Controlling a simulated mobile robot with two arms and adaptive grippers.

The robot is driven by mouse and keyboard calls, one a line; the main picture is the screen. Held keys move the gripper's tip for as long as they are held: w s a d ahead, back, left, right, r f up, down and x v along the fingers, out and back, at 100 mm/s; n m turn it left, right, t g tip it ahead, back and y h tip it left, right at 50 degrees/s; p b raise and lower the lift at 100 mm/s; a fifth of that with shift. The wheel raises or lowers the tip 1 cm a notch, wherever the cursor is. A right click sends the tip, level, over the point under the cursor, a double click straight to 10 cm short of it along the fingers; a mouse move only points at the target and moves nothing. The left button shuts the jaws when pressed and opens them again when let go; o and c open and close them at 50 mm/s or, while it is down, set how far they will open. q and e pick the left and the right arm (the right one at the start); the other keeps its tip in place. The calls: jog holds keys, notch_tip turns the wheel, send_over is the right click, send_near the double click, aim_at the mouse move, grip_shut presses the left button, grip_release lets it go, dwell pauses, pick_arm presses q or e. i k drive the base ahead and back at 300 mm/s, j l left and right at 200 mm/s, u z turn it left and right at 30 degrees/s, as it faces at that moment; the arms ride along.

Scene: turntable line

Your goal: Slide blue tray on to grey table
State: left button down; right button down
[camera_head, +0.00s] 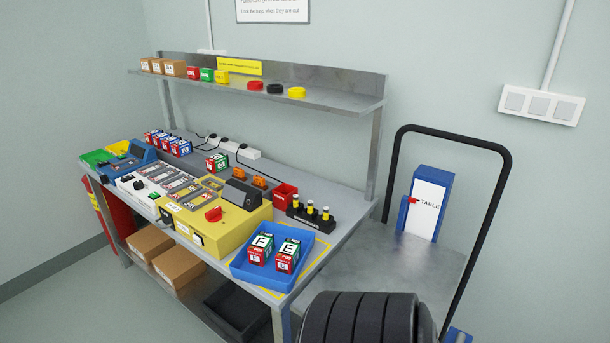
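The blue tray (262,281) sits at the right front corner of the workbench, within a yellow outline on its top. Two boxes stand in the tray, one marked F (260,249) and one marked E (287,254). A grey table (432,265) with a tall black handle frame stands to the right of the bench. A blue and white sign (428,204) reading TABLE, with a red pointer, stands at its back. A large black ribbed part hides the table's front and its lower edge near the tray. Neither gripper can be made out in this view.
The grey workbench (345,218) holds a yellow machine (218,228) left of the tray and a black rack (311,219) behind it. A shelf (340,85) runs above. Cardboard boxes (178,266) and a dark bin (237,312) are below. The table's visible top is clear.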

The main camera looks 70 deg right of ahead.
aim_at(267, 276)
jog(key=i+z, duration=0.25)
jog(key=z, duration=0.25)
jog(key=i+z, duration=0.3)
jog(key=z, duration=0.2)
jog(key=i+j+z, duration=0.15)
jog(key=z, duration=0.3)
jog(key=i+j+z, duration=0.3)
jog(key=z, duration=0.2)
